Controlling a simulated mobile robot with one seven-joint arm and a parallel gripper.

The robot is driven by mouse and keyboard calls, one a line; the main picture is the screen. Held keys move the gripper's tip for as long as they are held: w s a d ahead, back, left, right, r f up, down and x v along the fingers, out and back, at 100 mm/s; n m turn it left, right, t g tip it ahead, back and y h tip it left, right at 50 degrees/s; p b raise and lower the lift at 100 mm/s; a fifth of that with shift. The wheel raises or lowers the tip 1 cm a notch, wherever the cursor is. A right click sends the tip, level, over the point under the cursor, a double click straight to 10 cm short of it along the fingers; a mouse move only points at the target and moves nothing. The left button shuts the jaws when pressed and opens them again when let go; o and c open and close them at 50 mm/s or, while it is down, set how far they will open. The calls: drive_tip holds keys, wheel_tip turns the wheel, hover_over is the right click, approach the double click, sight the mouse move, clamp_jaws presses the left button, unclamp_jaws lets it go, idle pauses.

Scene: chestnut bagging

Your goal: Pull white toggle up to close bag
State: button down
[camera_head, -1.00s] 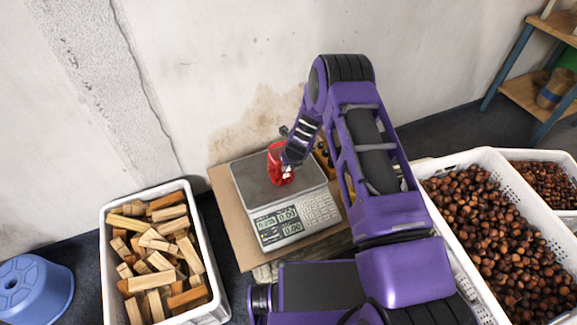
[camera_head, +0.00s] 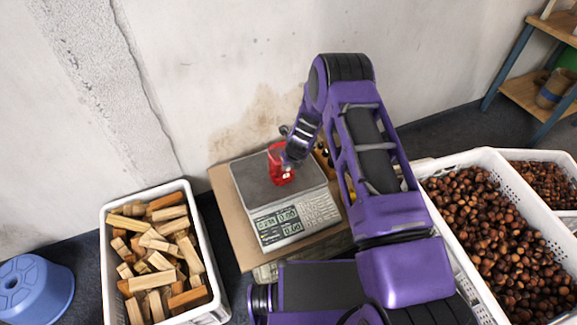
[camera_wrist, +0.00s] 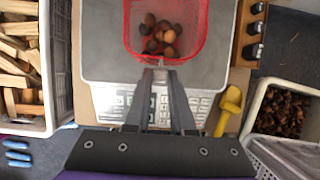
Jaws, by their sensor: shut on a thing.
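A red mesh bag (camera_wrist: 198,30) stands on the scale with its wide mouth open; several brown chestnuts (camera_wrist: 160,36) lie inside. It also shows in the head view (camera_head: 280,176), partly behind my gripper. My gripper (camera_wrist: 160,72) is at the near edge of the bag's rim in the wrist view, with its fingertips close together. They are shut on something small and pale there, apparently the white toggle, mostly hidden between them. In the head view my gripper (camera_head: 290,161) reaches down to the bag's right side.
The bag stands on the scale's grey plate (camera_head: 252,180). A yellow scoop (camera_wrist: 229,108) lies right of the scale. A crate of wood blocks (camera_head: 108,262) stands left, white crates of chestnuts (camera_head: 434,213) right. A wall is close behind.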

wheel_tip(320, 180, up, 5)
drive_tip(key=shift+f+p, duration=0.2)
drive_tip(key=shift+p, duration=0.7)
drive_tip(key=c, duration=0.7)
unclamp_jaws()
drive_tip(key=p+v, duration=0.2)
drive_tip(key=v, duration=1.5)
drive_tip(key=shift+s+d+r, duration=0.1)
drive_tip(key=shift+s+r, duration=0.05)
drive_tip(key=shift+s, duration=0.05)
